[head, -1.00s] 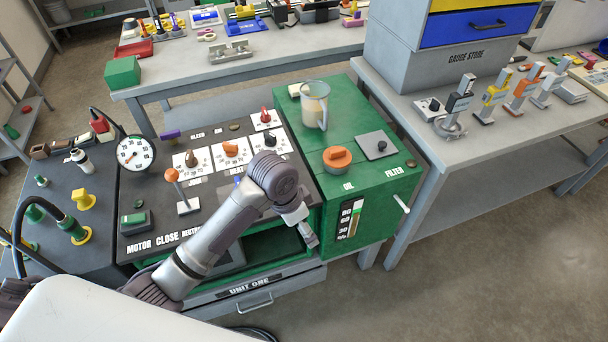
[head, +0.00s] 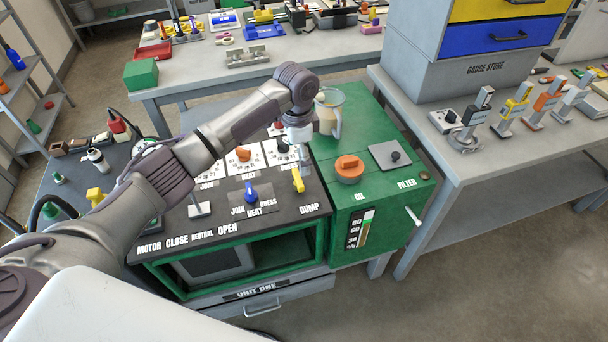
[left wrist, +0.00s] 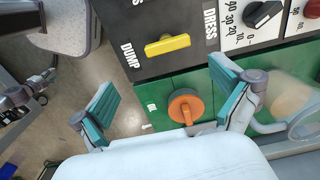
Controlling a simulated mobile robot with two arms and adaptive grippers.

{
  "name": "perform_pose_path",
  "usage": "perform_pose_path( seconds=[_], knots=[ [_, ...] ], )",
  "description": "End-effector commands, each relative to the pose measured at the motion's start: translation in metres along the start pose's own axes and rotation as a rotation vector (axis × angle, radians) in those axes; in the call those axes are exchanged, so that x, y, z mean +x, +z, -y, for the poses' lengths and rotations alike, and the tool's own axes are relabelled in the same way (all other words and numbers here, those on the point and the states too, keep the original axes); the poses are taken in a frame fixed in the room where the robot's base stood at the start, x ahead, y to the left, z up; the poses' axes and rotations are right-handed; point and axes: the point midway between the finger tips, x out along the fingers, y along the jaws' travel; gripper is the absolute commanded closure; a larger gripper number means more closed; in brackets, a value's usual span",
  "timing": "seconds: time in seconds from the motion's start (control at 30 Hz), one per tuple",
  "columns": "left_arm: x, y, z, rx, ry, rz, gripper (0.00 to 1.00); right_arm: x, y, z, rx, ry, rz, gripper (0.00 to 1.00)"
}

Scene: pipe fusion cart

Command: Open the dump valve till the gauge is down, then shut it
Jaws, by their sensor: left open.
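The dump valve's yellow handle (head: 298,180) is on the black panel above the DUMP label, near the panel's right edge. In the left wrist view the yellow handle (left wrist: 167,45) lies crosswise beside the DUMP lettering. My left gripper (head: 301,155) is above and just behind the handle in the head view. In the wrist view its teal-padded fingers (left wrist: 165,80) are wide apart and empty, with the handle beyond them. The round pressure gauge is mostly hidden behind my left arm, so its needle cannot be read.
A blue handle (head: 251,192) stands left of the valve. The orange oil cap (head: 349,168) and a clear jug (head: 329,112) are on the green cabinet to the right. Several knobs on white plates (head: 243,156) lie behind.

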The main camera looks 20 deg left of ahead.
Motion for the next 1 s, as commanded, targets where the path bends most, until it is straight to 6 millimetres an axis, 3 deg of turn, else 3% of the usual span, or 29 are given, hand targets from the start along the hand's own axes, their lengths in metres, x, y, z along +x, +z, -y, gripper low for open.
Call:
perform_pose_path(
  seconds=[0.17,0.4,0.57,0.83,1.0],
  knots=[
    [0.039,0.002,0.0,-0.004,0.003,0.003,0.0,-0.007,0.019,-0.011,0.0,0.013,0.03,0.56],
    [0.074,0.001,0.001,-0.003,0.001,0.0,0.0,-0.008,0.0,0.009,0.006,-0.011,0.002,0.56],
    [0.083,0.001,0.001,-0.002,0.0,0.0,0.0,-0.008,-0.013,0.015,0.005,-0.018,-0.018,0.56],
    [0.084,0.001,0.0,-0.002,-0.001,0.0,0.0,-0.008,-0.006,0.006,0.001,-0.008,-0.008,0.56],
    [0.084,0.001,0.001,-0.002,-0.001,0.0,0.28,-0.008,0.002,0.003,0.001,-0.003,0.005,0.56]
  ],
)
